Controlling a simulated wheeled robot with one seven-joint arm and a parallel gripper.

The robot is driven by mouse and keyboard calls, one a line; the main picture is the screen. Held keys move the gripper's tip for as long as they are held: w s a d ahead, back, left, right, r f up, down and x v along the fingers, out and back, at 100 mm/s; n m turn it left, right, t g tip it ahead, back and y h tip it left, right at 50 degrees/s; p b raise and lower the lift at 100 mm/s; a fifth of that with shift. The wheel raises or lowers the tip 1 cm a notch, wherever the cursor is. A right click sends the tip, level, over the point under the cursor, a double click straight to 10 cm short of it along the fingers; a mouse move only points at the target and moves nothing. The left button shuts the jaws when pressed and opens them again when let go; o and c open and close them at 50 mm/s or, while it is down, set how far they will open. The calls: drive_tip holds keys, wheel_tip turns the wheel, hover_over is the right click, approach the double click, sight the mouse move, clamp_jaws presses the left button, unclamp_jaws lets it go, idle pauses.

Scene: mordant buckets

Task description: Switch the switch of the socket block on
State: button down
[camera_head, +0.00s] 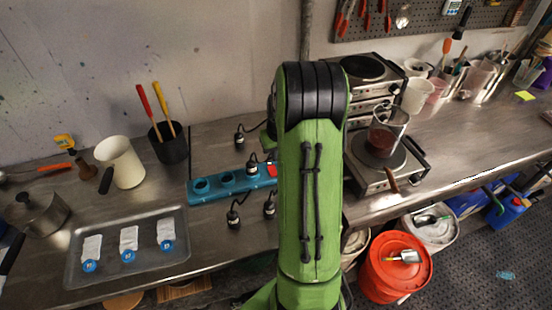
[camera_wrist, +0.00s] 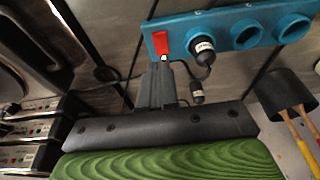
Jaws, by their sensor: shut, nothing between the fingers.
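The blue socket block (camera_head: 208,191) lies on the steel bench left of my arm. Its red switch (camera_head: 272,170) is at the right end, partly hidden by my arm. In the wrist view the block (camera_wrist: 227,24) runs along the top, with the red switch (camera_wrist: 161,42) at its left end. A black plug (camera_wrist: 203,47) sits in the socket beside the switch. My gripper (camera_wrist: 162,66) is shut and empty, its tips right by the switch's lower edge. I cannot tell whether they touch, or which way the switch is tilted. My arm hides the gripper in the head view.
Loose black plugs (camera_head: 233,218) with cables lie around the block. A steel tray (camera_head: 78,270) with labelled packets is at the left front. A black pot (camera_head: 170,150) with two handles stands behind. Hot plates (camera_head: 366,178), one bearing a glass beaker (camera_head: 383,140), are to the right.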

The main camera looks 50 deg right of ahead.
drive_tip(key=shift+s+a+v, duration=0.15)
drive_tip(key=shift+s+v, duration=0.05)
drive_tip(key=shift+v, duration=0.8)
drive_tip(key=shift+s+a+v, duration=0.1)
drive_tip(key=shift+s+v, duration=0.1)
drive_tip(key=shift+v, duration=0.8)
drive_tip(key=shift+f, duration=0.1)
